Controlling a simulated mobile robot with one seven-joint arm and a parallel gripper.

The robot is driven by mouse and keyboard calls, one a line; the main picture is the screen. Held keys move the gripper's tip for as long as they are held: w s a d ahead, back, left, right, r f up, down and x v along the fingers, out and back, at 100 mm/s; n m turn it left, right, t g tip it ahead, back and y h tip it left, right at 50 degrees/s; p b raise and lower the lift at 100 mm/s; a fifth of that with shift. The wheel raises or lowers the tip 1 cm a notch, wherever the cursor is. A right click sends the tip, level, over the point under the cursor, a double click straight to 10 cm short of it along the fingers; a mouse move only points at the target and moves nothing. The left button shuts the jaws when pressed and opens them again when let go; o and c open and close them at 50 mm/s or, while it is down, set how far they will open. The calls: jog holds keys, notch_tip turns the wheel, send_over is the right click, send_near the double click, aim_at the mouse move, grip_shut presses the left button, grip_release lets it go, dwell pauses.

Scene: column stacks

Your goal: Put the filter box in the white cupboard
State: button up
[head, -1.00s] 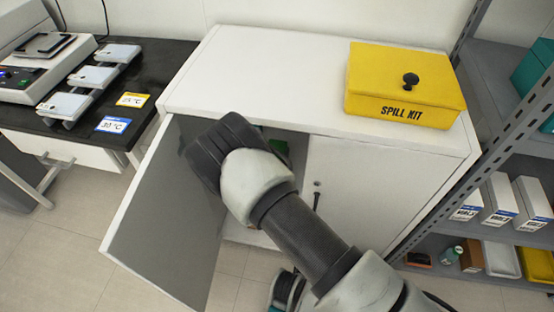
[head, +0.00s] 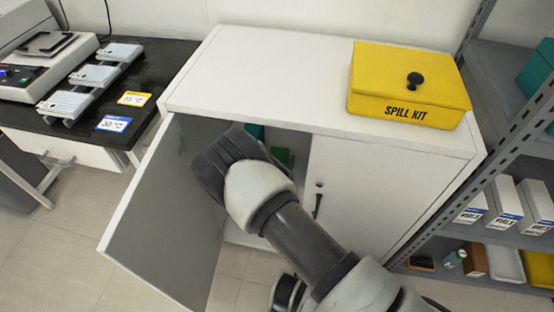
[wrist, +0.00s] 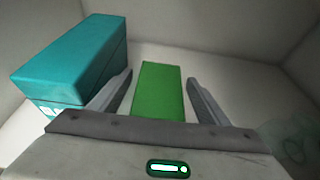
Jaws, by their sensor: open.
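The white cupboard (head: 375,185) stands in the middle with its left door (head: 165,215) swung open. In the wrist view, a plain green box (wrist: 160,92) lies on the cupboard floor between the fingers of my gripper (wrist: 159,80). The fingers are open, with a gap on each side of the box. The green box also shows partly in the head view (head: 281,156). I see no label on it, so I cannot tell for sure that it is the filter box. My gripper's fingertips are hidden in the head view.
A larger teal box (wrist: 75,62) stands inside the cupboard, close to the left finger. A yellow spill kit (head: 410,85) sits on the cupboard top. A grey shelf rack (head: 500,135) is at right, a black bench (head: 140,80) at left. The cupboard's right door is shut.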

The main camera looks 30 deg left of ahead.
jog(key=shift+r, duration=0.25)
jog(key=p+v, duration=0.3)
jog(key=v, duration=0.9)
jog(key=shift+p, duration=0.3)
jog(key=shift+s+f, duration=0.1)
